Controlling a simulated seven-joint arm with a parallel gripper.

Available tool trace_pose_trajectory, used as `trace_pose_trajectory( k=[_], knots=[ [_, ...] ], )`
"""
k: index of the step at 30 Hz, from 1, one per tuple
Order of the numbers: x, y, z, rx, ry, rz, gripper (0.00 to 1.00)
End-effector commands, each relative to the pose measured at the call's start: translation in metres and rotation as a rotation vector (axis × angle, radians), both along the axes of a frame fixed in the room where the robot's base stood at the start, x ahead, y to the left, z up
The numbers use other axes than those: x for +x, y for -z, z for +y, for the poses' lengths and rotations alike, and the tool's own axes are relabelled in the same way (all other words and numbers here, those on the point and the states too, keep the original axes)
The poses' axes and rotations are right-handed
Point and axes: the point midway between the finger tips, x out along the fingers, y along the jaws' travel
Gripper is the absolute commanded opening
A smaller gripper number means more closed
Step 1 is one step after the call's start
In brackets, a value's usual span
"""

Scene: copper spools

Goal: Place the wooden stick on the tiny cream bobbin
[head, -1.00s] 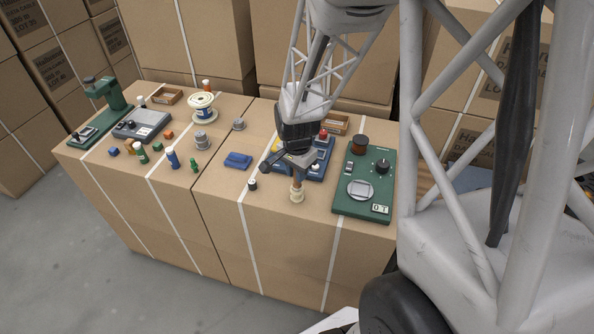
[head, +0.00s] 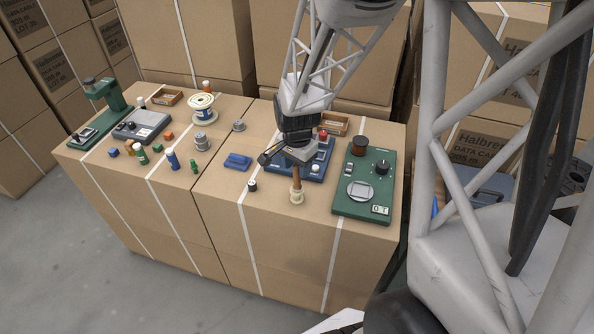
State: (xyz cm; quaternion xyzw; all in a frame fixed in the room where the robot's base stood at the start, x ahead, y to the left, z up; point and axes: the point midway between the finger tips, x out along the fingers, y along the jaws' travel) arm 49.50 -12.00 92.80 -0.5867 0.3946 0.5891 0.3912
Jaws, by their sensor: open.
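The wooden stick (head: 296,178) is a thin brown rod. It stands upright on the tiny cream bobbin (head: 296,198), near the front part of the box top. Whether its lower end sits in the bobbin's hole or on its top is too small to tell. My gripper (head: 288,156) is open, just above and behind the top of the stick. It seems to be clear of the stick, though the fingers hide part of the view there.
A blue-grey device (head: 316,166) sits behind the stick, and a green device (head: 365,180) with a dial stands to the right. A small black-and-white spool (head: 252,185) and a blue block (head: 237,162) lie left. Several spools stand on the left boxes.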

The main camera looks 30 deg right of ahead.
Motion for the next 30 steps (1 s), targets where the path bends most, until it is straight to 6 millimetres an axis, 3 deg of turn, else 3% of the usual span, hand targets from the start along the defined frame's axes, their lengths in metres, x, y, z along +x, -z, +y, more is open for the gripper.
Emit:
trace_pose_trajectory(
  k=[15,21,30],
  knots=[
    [0.001,-0.078,0.0,0.0,0.0,-0.002,0.49],
    [0.001,-0.091,0.0,-0.001,0.0,-0.001,0.49],
    [0.001,-0.093,0.0,0.0,0.0,0.0,0.49]
  ],
)
